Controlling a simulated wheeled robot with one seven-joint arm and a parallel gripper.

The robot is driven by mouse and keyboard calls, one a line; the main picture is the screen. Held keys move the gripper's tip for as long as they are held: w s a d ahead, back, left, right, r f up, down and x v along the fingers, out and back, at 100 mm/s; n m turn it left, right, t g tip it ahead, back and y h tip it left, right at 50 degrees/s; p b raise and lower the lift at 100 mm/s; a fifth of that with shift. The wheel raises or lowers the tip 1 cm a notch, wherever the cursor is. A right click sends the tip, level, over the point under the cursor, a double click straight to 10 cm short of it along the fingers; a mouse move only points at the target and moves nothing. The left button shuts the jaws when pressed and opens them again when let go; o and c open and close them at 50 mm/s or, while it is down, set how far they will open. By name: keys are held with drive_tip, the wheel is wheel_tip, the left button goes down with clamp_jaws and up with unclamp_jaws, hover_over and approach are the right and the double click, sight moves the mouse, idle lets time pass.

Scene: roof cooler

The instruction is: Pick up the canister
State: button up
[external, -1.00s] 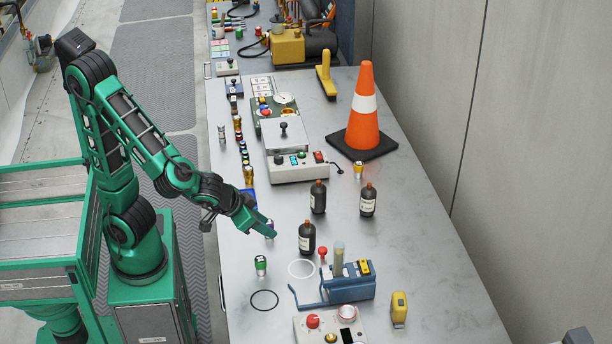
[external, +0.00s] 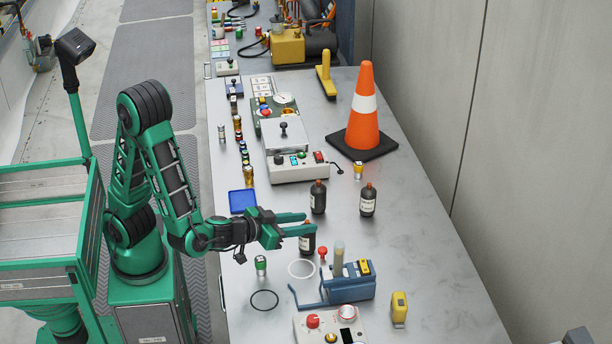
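No label tells which item is the canister. A small white canister with a green top (external: 261,265) stands upright near the table's left edge, below my gripper in the picture. Three dark bottles with white labels also stand upright: one (external: 307,242) by my fingers, one (external: 318,200) above it, and one (external: 368,201) to the right.
A white ring (external: 301,261) and a black ring (external: 264,308) lie on the table (external: 430,270). A blue device (external: 350,290) and a yellow item (external: 399,309) stand nearer. An orange cone (external: 363,125) stands farther back.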

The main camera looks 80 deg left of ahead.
drive_tip(key=shift+x, duration=3.1)
clamp_jaws()
